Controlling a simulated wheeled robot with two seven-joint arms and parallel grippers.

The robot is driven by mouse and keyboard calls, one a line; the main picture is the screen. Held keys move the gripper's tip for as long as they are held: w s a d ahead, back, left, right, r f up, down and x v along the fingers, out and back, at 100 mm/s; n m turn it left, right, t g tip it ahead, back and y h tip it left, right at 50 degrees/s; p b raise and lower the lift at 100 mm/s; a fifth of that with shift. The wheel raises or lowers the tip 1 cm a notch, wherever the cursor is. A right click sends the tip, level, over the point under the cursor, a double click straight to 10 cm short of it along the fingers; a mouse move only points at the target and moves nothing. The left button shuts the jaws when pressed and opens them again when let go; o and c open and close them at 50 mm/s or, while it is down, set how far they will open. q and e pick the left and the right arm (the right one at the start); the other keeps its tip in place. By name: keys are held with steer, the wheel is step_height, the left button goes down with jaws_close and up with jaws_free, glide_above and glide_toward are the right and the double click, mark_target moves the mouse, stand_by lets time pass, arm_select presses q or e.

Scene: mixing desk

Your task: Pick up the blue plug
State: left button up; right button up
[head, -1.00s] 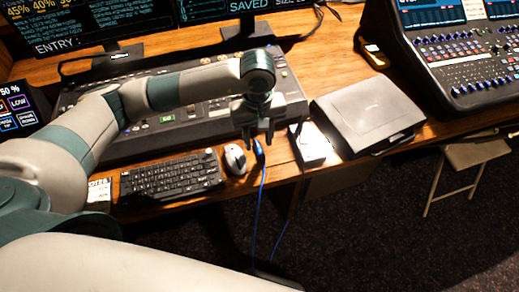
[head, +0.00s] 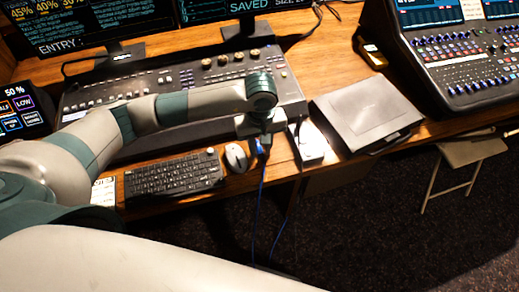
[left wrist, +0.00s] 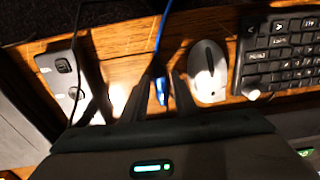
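The blue plug (left wrist: 161,90) lies on the wooden desk between the mouse and a small white box. Its blue cable (left wrist: 160,40) runs over the desk's front edge and hangs down, as the head view also shows (head: 259,200). My left gripper (head: 263,147) is low over the plug and partly hides it in the head view. In the left wrist view the two dark fingers of this gripper (left wrist: 163,82) stand on either side of the plug, with a gap visible between them and it. The plug appears to rest on the desk. My right gripper is not in view.
The white mouse (head: 236,158) and the black keyboard (head: 173,177) are left of the plug. The white box (head: 311,143) is close on its right, with a grey flat device (head: 366,114) beyond. The control panel (head: 170,84) is behind.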

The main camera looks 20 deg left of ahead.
mark_target(261, 151)
arm_select(q)
jaws_close()
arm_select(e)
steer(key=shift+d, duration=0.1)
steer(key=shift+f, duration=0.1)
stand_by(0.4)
